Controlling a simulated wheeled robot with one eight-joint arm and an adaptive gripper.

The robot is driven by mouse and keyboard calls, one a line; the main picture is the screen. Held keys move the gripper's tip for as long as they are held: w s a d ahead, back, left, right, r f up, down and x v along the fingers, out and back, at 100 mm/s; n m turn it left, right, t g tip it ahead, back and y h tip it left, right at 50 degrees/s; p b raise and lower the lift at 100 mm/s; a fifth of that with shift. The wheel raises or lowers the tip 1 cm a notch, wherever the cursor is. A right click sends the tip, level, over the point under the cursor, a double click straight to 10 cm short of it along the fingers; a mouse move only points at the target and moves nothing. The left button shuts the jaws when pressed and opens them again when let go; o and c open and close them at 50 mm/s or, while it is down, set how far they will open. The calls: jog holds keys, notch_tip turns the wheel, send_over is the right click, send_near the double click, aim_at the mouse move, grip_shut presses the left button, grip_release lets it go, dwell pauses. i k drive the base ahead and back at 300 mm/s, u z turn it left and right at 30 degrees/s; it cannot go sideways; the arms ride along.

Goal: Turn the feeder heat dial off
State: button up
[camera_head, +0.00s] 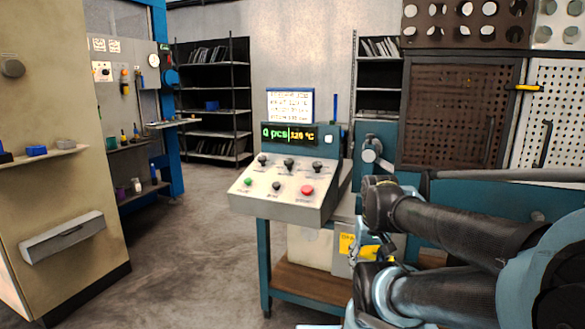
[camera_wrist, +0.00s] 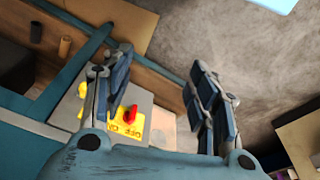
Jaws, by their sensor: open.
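The sloped grey control console (camera_head: 330,205) stands in the middle of the head view. Its upper row has black dials: a left dial (camera_head: 262,160), a middle dial (camera_head: 288,163) and a right dial (camera_head: 317,168). A smaller black knob (camera_head: 276,187) sits below, between a green button (camera_head: 248,182) and a red button (camera_head: 307,190). The labels are too small to read, so I cannot tell which is the feeder heat dial. My gripper (camera_wrist: 160,65) is open and empty, apart from the dials. In the head view it is low, right of the console.
The console display (camera_head: 290,135) reads "0 pcs" and "120 °C". A red rotary switch (camera_wrist: 131,115) on a yellow plate (camera_wrist: 118,127) shows in the wrist view. A beige cabinet (camera_head: 50,190) stands at left. The floor left of the console is clear.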

aim_at(317, 166)
jog(key=u, duration=0.65)
jog(key=k, duration=1.2)
jog(key=z, duration=0.65)
jog(key=i, duration=1)
